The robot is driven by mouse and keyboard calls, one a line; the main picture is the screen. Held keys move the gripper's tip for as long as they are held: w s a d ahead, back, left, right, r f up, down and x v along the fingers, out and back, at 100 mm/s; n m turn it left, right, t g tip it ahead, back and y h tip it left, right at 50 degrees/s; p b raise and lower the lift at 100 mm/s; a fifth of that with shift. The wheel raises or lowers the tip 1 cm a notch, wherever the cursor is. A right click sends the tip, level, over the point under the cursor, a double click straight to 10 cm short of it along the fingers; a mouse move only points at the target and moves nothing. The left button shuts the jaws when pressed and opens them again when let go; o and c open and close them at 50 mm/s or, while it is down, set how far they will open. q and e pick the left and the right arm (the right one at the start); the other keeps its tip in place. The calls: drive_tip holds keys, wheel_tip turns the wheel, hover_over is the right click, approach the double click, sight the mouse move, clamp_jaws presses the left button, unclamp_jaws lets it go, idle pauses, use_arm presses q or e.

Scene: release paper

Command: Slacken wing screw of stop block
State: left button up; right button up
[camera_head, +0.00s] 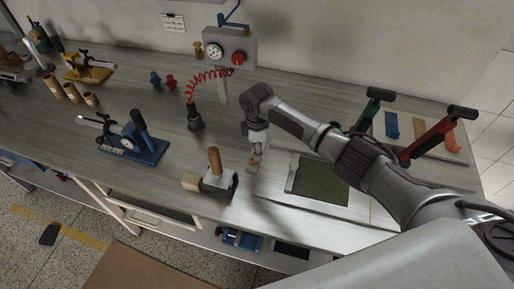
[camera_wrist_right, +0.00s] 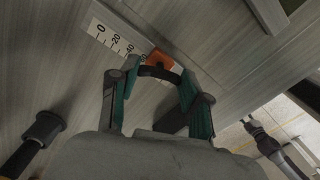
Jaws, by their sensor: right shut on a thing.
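My right gripper (camera_head: 255,163) reaches down at the left edge of a pale board (camera_head: 277,207). In the right wrist view its two teal-lined fingers (camera_wrist_right: 159,73) close on a dark curved piece, which looks like the wing screw (camera_wrist_right: 160,73). An orange block, apparently the stop block (camera_wrist_right: 158,58), shows just beyond it, beside a white ruler strip (camera_wrist_right: 112,36) with printed numbers. The gripper hides much of the block in the head view. My left gripper is not in view.
A dark green mat (camera_head: 320,182) lies on the board. A wooden-handled tool (camera_head: 216,178) stands close left of the gripper. A black nozzle (camera_head: 194,120) on a red coiled hose is behind left. Green-black and red-black handled tools (camera_head: 440,130) stand at the right.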

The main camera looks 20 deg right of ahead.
drive_tip(key=n, duration=0.3)
drive_tip(key=shift+n, duration=0.3)
drive_tip(key=shift+n+b, duration=0.3)
drive_tip(key=shift+n, duration=1.6)
drive_tip(key=o, duration=1.2)
drive_tip(key=shift+c, duration=0.2)
wheel_tip(320, 180, up, 12)
